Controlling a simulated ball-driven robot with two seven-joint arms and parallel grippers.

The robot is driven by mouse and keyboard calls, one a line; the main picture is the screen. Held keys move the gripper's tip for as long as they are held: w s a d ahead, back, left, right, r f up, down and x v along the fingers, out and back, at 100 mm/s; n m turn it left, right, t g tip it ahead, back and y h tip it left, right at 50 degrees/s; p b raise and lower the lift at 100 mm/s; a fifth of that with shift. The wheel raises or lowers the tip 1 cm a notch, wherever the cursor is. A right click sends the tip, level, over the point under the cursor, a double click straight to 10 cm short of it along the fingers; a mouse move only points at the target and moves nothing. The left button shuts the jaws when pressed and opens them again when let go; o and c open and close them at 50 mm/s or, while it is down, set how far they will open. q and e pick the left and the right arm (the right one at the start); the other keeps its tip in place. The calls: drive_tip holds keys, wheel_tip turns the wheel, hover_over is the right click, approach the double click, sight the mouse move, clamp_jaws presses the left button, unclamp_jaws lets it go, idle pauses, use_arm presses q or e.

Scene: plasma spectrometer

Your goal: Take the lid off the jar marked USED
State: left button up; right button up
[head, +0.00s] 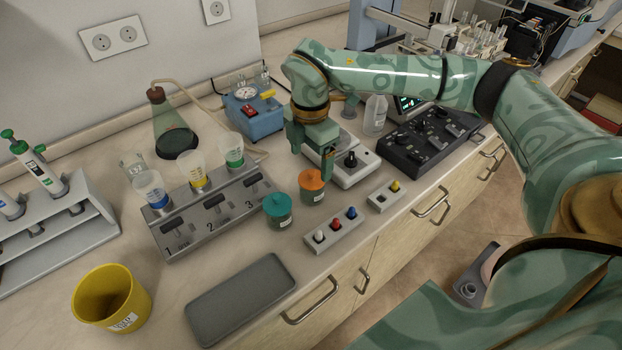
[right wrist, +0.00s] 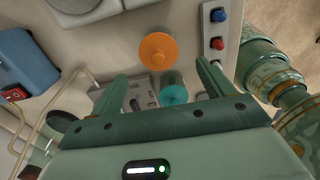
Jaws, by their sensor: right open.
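Two small lidded jars stand on the bench: one with a teal lid (head: 278,205) and one with an orange lid (head: 312,180). Each has a pale label, too small to read, so I cannot tell which is marked USED. Both lids are on. My right gripper (head: 312,165) is open and empty, pointing down just behind and above the orange-lidded jar. In the right wrist view, the orange lid (right wrist: 157,50) and the teal lid (right wrist: 174,95) show around the space between the open fingers (right wrist: 162,70). My left gripper is not in view.
A numbered rack (head: 215,215) with flasks stands left of the jars. A button block (head: 334,232) sits in front, near the bench edge. A grey tray (head: 240,300) lies empty front left, beside a yellow bin (head: 112,297). A knob box (head: 350,168) is close behind the gripper.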

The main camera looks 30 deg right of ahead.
sight(312, 171)
drive_tip(key=f, duration=0.3)
drive_tip(key=f+b, duration=0.1)
drive_tip(key=f, duration=0.1)
drive_tip(key=shift+w+d+f, duration=0.1)
drive_tip(key=shift+w+d, duration=0.05)
drive_tip(key=shift+d, duration=0.1)
drive_tip(key=c, duration=1)
drive_tip(key=shift+c, duration=0.2)
